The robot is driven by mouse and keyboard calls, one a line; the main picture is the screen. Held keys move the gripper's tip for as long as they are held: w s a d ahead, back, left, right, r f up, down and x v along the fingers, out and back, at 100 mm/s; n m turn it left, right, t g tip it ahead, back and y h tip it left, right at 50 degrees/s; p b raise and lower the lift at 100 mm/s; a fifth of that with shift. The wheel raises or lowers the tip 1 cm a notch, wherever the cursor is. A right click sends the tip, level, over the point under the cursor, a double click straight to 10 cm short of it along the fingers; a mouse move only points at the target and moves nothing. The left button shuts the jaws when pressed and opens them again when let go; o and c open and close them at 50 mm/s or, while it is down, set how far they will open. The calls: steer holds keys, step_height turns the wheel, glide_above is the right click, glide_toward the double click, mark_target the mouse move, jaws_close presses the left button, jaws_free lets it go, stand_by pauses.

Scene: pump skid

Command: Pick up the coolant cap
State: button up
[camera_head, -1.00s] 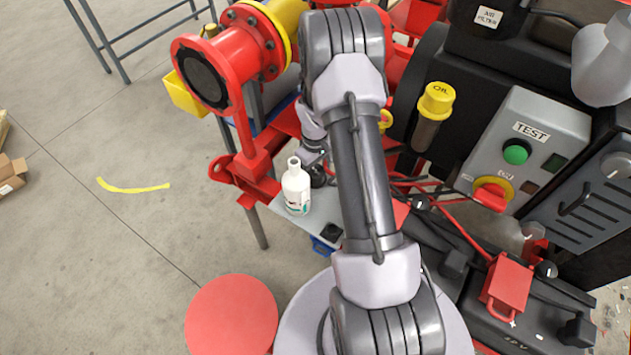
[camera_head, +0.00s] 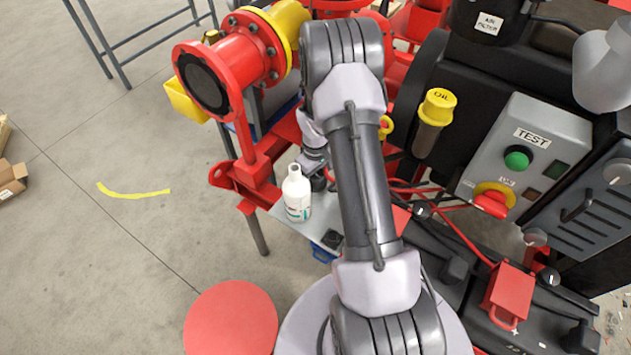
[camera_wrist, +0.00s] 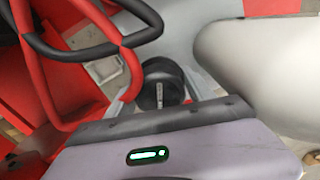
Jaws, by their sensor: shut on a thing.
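The coolant cap (camera_wrist: 162,88) is a round black cap with a pale bar across its top. In the wrist view it sits between the two fingers of my gripper (camera_wrist: 163,95), which is shut on it. In the head view my gripper (camera_head: 315,168) points down just right of the white bottle, with a black part (camera_head: 319,183), probably the cap, below it. My arm hides the area to the right. I cannot tell whether the cap is clear of the surface under it.
A white bottle (camera_head: 297,195) stands close left of my gripper on a grey shelf (camera_head: 292,219); it looms large in the wrist view (camera_wrist: 255,60). Red and black hoses (camera_wrist: 75,60) run close on the other side. A red flanged pipe (camera_head: 225,75) stands behind left. Open floor lies left.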

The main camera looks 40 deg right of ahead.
step_height(320, 180, up, 17)
steer(key=p, duration=0.5)
steer(key=shift+f+p, duration=0.2)
steer(key=shift+p, duration=0.15)
